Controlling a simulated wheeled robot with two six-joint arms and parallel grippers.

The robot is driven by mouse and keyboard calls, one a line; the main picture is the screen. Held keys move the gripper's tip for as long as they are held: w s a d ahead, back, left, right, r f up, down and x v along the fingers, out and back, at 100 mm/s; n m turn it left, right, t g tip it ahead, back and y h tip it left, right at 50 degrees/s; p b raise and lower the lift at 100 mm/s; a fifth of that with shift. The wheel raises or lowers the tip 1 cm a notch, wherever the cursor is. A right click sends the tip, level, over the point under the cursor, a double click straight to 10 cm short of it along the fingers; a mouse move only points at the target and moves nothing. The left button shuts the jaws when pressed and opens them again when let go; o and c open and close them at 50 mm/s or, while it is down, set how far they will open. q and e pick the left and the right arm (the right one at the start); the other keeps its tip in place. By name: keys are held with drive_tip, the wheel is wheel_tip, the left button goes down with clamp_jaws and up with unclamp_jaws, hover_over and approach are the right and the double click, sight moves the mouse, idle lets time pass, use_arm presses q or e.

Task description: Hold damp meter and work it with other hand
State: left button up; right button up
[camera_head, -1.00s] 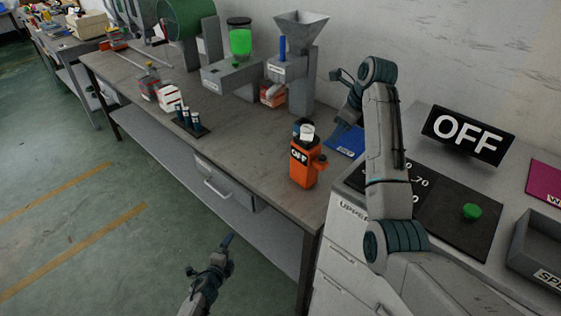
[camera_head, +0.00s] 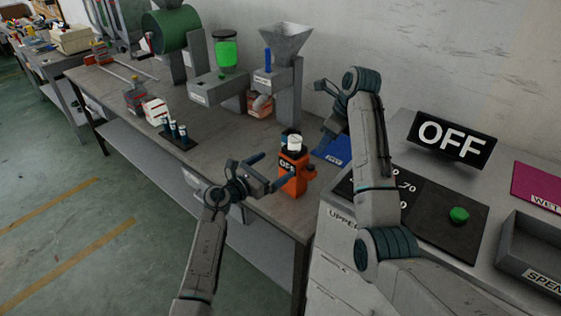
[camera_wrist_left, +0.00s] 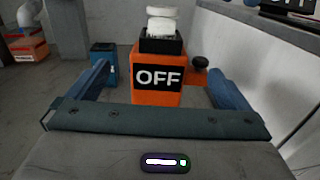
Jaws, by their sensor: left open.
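The damp meter is an orange box (camera_head: 293,175) with a black OFF label, standing upright at the bench's front right edge. A white piece sits in its black top, and a dark round knob sticks out on its right side. In the left wrist view the meter (camera_wrist_left: 158,85) stands ahead between my open left fingers. My left gripper (camera_head: 270,170) is open and empty, just left of the meter in the head view. I cannot tell whether a finger touches it. My right gripper (camera_head: 325,100) is behind the meter, near the wall; its jaw state is unclear.
A blue mat (camera_head: 334,150) lies right of the meter. A hopper machine (camera_head: 278,75) and a green-filled dispenser (camera_head: 222,70) stand behind. A rack of dark vials (camera_head: 177,135) is to the left. A cabinet with an OFF display (camera_head: 452,138) stands on the right.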

sight(287, 157)
use_arm(q)
drive_tip(key=x, duration=1)
drive_tip(key=c, duration=1)
drive_tip(key=shift+c, duration=0.6)
use_arm(e)
drive_tip(key=shift+c, duration=0.8)
clamp_jaws()
use_arm(q)
drive_tip(key=shift+f, duration=0.1)
idle(1.3)
